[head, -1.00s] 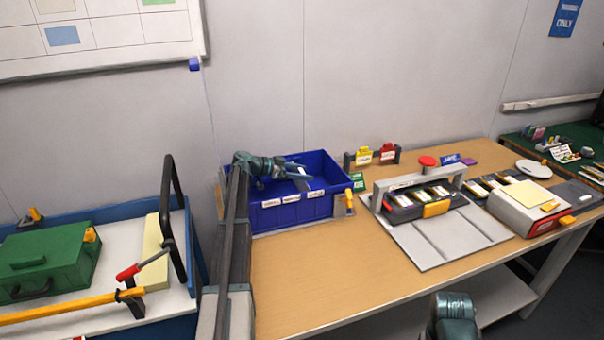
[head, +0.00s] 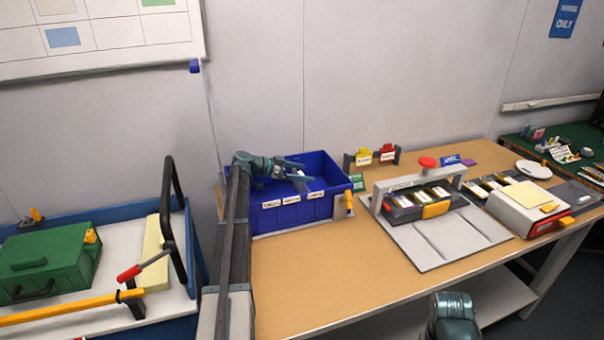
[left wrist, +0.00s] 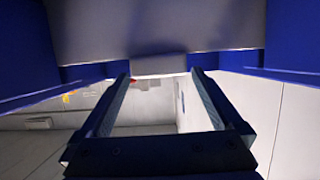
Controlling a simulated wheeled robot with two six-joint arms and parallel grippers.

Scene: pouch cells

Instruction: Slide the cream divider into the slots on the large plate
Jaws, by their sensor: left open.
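My left gripper (head: 303,180) is inside the blue bin (head: 290,215), with its fingers open. A small pale patch shows at its fingertips in the head view. In the left wrist view, a pale panel (left wrist: 150,28) spans between the blue bin walls, and its narrower tab (left wrist: 159,66) lies between the ends of my open fingers (left wrist: 160,78). This may be the cream divider; its colour looks grey in the shade. I cannot tell whether the fingers touch it. The large plate may be the grey plate (head: 432,258) on the table; its slots are hard to make out.
A grey arch (head: 378,196) with a red knob and a tray of cells stands on the grey plate. A cream-topped box (head: 520,205) is to its right. A cart with a green case (head: 45,262) is at left. The table front (head: 310,285) is clear.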

